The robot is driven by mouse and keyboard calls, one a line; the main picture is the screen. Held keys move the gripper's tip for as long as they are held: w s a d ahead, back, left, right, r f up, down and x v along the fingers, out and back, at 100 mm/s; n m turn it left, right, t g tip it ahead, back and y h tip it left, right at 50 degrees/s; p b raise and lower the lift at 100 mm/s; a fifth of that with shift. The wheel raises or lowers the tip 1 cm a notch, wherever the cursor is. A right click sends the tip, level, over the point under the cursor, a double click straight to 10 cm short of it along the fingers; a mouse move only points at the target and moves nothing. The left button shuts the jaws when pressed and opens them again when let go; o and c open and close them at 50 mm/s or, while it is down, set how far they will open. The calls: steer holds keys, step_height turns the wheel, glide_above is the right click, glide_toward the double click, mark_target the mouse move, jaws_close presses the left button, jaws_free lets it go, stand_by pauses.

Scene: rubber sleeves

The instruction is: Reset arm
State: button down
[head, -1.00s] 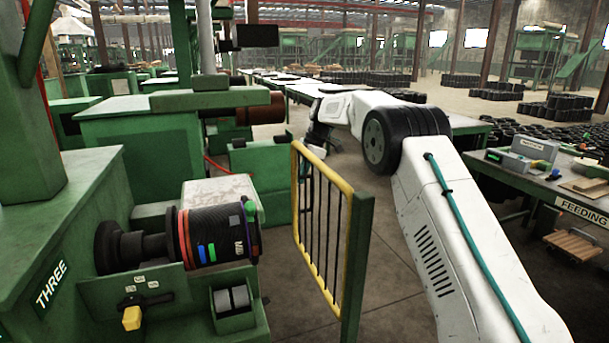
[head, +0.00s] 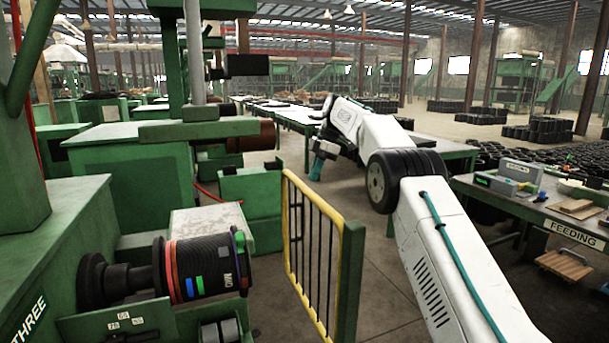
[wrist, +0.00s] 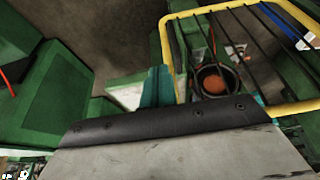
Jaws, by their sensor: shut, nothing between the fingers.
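My white arm reaches forward from the lower right in the head view and bends at a dark round joint. My gripper (head: 314,176) hangs at its far end, pointing down, shut and empty, just right of and beyond the top of the yellow-framed gate (head: 345,222). In the wrist view, teal finger parts (wrist: 156,88) show behind a dark bolted edge and a pale plate that fill the lower middle. The gate's yellow frame (wrist: 168,55) shows there at the upper right. I cannot tell the exact gap between gripper and gate.
A green machine marked THREE (head: 60,245) stands at left with a black ribbed drum (head: 210,266) bearing coloured bands. A FEEDING table (head: 535,215) with boxes stands at right. A wooden pallet (head: 565,264) lies below it. Open floor lies between gate and table.

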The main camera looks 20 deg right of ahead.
steer(key=s+a+r+m+h, duration=0.1)
steer(key=s+r+m, duration=0.3)
steer(key=s, duration=0.6)
steer(key=s+r+m+t+h, duration=0.1)
steer(key=s+r+m, duration=0.3)
steer(key=s, duration=0.5)
steer(key=s+a+r+m, duration=0.1)
steer(key=s+r+m, duration=0.3)
steer(key=s, duration=0.6)
steer(key=s+d+f+m+h, duration=0.1)
steer(key=s+f+m, duration=0.2)
steer(key=s+f, duration=0.4)
steer(key=s+f+m+t+h, duration=0.1)
steer(key=s+f+m, duration=0.3)
steer(key=s, duration=1.9)
step_height(320, 180, down, 4)
steer(key=shift+s+d+r+m, duration=0.1)
steer(key=shift+s+d+m, duration=0.2)
steer(key=shift+s+d, duration=0.1)
